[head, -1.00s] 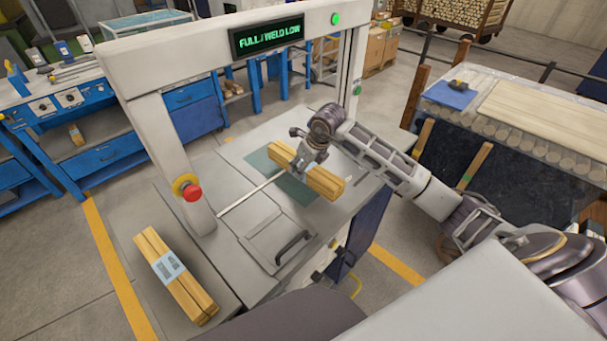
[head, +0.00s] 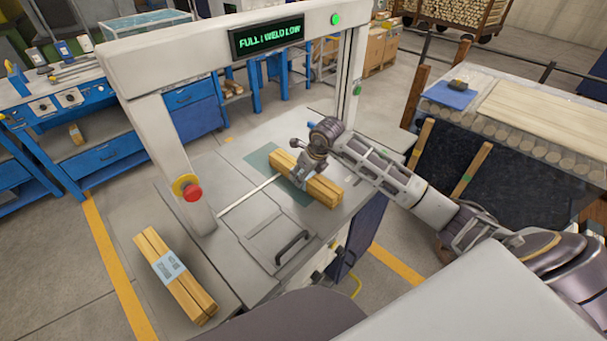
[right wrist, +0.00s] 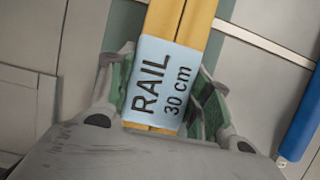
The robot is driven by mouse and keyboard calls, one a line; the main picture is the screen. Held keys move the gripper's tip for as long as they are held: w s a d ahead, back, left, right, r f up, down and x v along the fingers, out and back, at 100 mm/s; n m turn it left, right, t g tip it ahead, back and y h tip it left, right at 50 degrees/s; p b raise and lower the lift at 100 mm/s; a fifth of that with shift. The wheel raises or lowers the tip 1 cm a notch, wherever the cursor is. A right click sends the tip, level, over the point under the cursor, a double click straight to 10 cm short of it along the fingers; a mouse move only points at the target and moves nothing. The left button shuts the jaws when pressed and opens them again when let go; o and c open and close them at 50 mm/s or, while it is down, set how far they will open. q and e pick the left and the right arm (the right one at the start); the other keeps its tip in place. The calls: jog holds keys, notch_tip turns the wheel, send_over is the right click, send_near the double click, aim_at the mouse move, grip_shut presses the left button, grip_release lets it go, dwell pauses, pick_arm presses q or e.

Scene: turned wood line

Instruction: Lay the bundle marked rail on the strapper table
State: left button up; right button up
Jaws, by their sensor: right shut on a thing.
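The bundle marked rail is a stack of yellow wooden strips (head: 324,190). In the right wrist view its pale blue label (right wrist: 162,85) reads "RAIL 30 cm". My right gripper (head: 308,170) is shut around the bundle's middle, with a green-padded finger on each side of the label. The bundle is over the green mat on the strapper table (head: 257,205), inside the arch, low at the surface; I cannot tell if it bears fully on it. My left gripper is not in view.
Another labelled wood bundle (head: 175,275) lies on the table's near left end. The white strapper arch (head: 152,125) has a red stop button (head: 193,194) and a display reading "FULL / WELD LOW". A roller stand (head: 530,140) is at the right. Blue benches (head: 100,155) stand at the left.

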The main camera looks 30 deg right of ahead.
jog(key=o, duration=1.4)
jog(key=v, duration=1.2)
jog(key=shift+s, duration=0.1)
